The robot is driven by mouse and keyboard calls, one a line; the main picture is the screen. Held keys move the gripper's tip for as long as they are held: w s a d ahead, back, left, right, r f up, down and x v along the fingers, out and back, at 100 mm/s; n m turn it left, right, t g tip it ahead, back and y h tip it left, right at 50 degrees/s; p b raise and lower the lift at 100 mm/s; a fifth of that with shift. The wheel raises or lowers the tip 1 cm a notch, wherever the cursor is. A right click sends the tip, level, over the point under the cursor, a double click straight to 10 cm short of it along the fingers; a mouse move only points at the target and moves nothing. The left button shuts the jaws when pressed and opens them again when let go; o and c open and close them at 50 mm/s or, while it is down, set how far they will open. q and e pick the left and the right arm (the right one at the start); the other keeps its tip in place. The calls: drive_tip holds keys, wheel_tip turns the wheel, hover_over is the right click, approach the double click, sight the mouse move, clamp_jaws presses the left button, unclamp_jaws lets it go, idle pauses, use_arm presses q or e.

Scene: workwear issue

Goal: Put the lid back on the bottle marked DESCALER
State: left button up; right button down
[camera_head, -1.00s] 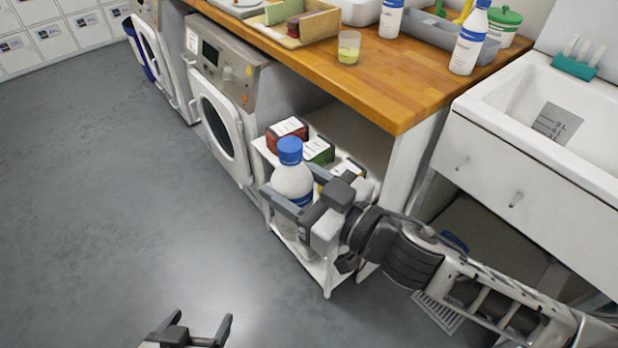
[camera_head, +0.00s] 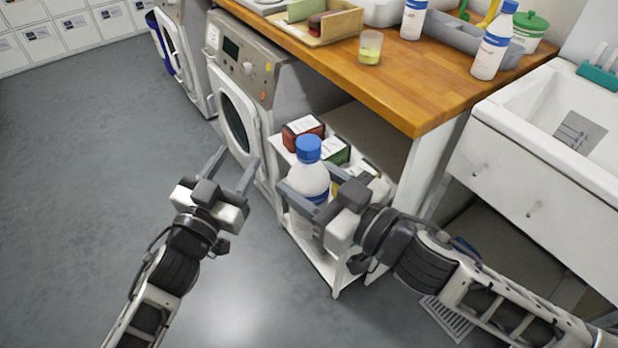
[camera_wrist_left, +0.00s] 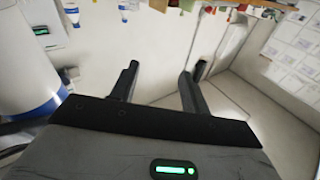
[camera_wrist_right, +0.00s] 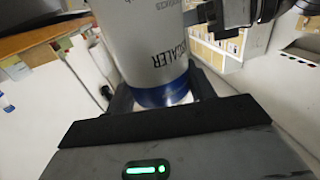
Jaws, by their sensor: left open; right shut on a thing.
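The white bottle (camera_head: 309,181) has a blue lid (camera_head: 308,149) sitting on top; whether it is fastened cannot be seen. My right gripper (camera_head: 304,189) is shut around the bottle's body. In the right wrist view the bottle (camera_wrist_right: 150,40) shows lettering ending in "SCALER" and a blue band. The bottle looks upright at the white stand; I cannot tell if its base touches it. My left gripper (camera_head: 238,156) is open and empty, to the left of the bottle. In the left wrist view its fingers (camera_wrist_left: 160,72) have nothing between them, and the bottle (camera_wrist_left: 22,60) is at the left.
The white stand (camera_head: 318,262) holds red and green boxes (camera_head: 302,131) behind the bottle. A washing machine (camera_head: 240,90) is behind, left. On the wooden counter (camera_head: 430,95) are a cup (camera_head: 370,47) and two more blue-and-white bottles (camera_head: 494,42). Floor at left is clear.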

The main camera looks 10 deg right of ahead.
use_arm(q)
drive_tip(key=d+r+m+g+h, duration=1)
drive_tip(key=d+r+m+g, duration=0.5)
drive_tip(key=r+m, duration=0.35)
drive_tip(key=s+d+m+g+y, duration=0.4)
drive_tip(key=s+m+g+y, duration=0.2)
drive_tip(key=s+m+y, duration=0.45)
drive_tip(key=w+a+t+y, duration=0.1)
drive_tip(key=a+y, duration=0.1)
drive_tip(key=y, duration=0.1)
drive_tip(key=a+r+t+y, duration=0.1)
drive_tip(key=a+y, duration=0.1)
drive_tip(key=a, duration=0.1)
drive_tip(key=w+a+r+t+y, duration=0.1)
drive_tip(key=a+y, duration=0.1)
drive_tip(key=y, duration=0.1)
drive_tip(key=shift+w+a+n+t+y, duration=0.2)
drive_tip(key=shift+w+n+t+y, duration=0.1)
drive_tip(key=shift+n+t+y, duration=0.1)
drive_tip(key=shift+f, duration=0.1)
